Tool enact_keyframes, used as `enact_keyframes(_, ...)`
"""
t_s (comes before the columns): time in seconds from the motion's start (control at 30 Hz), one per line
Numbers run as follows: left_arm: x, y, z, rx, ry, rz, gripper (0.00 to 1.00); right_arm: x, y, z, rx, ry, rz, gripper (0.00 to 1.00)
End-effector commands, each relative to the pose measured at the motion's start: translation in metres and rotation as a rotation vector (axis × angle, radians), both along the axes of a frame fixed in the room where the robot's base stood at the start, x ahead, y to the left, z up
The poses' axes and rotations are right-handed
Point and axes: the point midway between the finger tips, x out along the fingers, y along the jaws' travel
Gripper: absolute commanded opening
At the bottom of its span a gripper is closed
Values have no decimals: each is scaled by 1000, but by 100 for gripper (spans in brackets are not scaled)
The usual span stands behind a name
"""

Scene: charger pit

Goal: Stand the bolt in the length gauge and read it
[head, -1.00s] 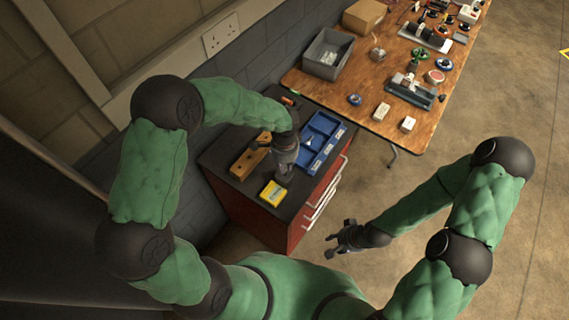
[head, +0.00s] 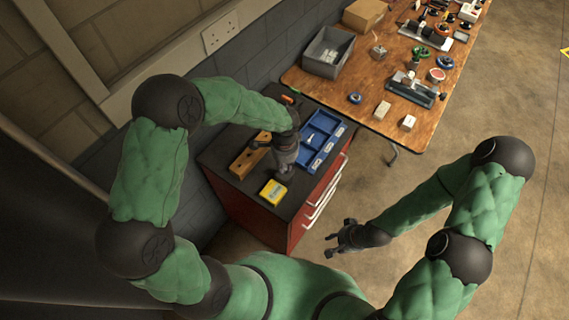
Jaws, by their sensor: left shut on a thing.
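My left gripper (head: 284,174) points down over the dark top of the red cabinet, between the wooden block and the blue tray. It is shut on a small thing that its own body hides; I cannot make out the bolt. A wooden block (head: 241,164), possibly the length gauge, lies on the cabinet just left of the gripper, partly hidden by my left arm. A yellow box (head: 273,192) lies just in front of the gripper. My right gripper (head: 333,243) hangs over the floor right of the cabinet; its fingers look spread and empty.
A blue compartment tray (head: 321,141) sits at the cabinet's (head: 231,193) right side. A wooden table (head: 373,75) behind holds a grey bin (head: 328,52), a cardboard box (head: 364,14), two small blocks and several tools. The floor at right is clear.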

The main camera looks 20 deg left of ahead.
Motion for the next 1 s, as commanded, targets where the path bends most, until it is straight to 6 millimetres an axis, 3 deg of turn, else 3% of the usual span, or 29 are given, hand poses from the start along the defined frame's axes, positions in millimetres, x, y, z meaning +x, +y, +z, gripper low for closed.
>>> enact_keyframes(1.0,0,0,-17,0,0,0,0,0,0,-13,0,0,0,40)
